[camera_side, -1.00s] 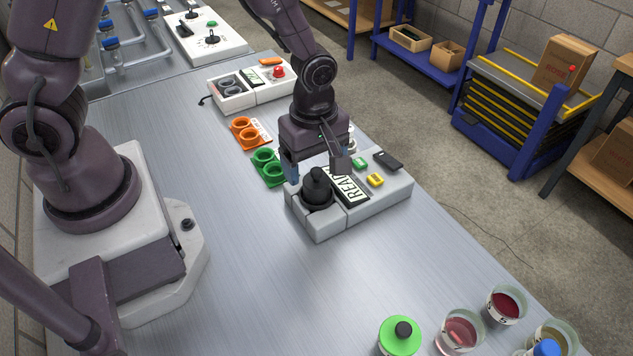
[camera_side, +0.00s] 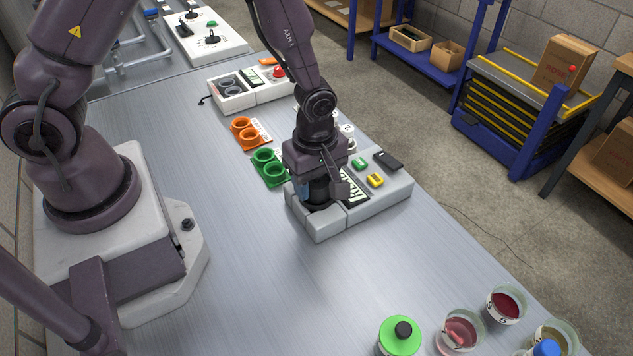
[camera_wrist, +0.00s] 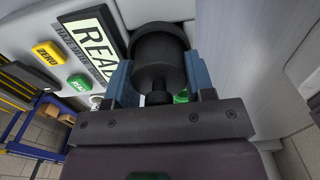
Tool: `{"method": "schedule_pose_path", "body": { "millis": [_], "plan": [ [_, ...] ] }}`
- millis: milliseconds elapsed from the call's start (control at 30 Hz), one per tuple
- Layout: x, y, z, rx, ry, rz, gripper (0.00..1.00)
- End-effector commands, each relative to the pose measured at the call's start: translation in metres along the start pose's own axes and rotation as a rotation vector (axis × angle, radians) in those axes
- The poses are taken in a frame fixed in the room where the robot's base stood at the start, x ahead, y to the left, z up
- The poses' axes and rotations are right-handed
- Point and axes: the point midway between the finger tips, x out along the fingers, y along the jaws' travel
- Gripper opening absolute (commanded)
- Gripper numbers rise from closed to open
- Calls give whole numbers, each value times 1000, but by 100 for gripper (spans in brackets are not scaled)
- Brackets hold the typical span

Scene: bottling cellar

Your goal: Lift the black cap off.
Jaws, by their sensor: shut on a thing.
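The black cap (camera_wrist: 157,52) is round, with a narrower knob on top. In the wrist view it sits between the two blue fingers of my gripper (camera_wrist: 158,78), which is shut on it. In the side view my gripper (camera_side: 320,196) is low over the left end of the grey instrument (camera_side: 385,203) and hides most of the cap. Only a dark lower edge of the cap (camera_side: 318,207) shows there, at the instrument's top. I see no clear gap beneath it.
The instrument carries a display, a yellow button (camera_side: 375,180) and a green button (camera_side: 360,163). Green cup holders (camera_side: 268,168) stand close behind on the left. A green-lidded container (camera_side: 400,338) and several glasses are at the front right. The bench in front is clear.

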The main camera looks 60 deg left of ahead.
Motion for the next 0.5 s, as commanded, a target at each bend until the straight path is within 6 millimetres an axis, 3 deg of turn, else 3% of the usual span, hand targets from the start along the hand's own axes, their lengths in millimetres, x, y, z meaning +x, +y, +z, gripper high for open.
{"method": "schedule_pose_path", "body": {
  "millis": [267, 500],
  "plan": [
    [-2, 0, 0, 0, 0, 1, 27],
    [-26, 1, 0, -1, -1, 5, 27]
  ]
}}
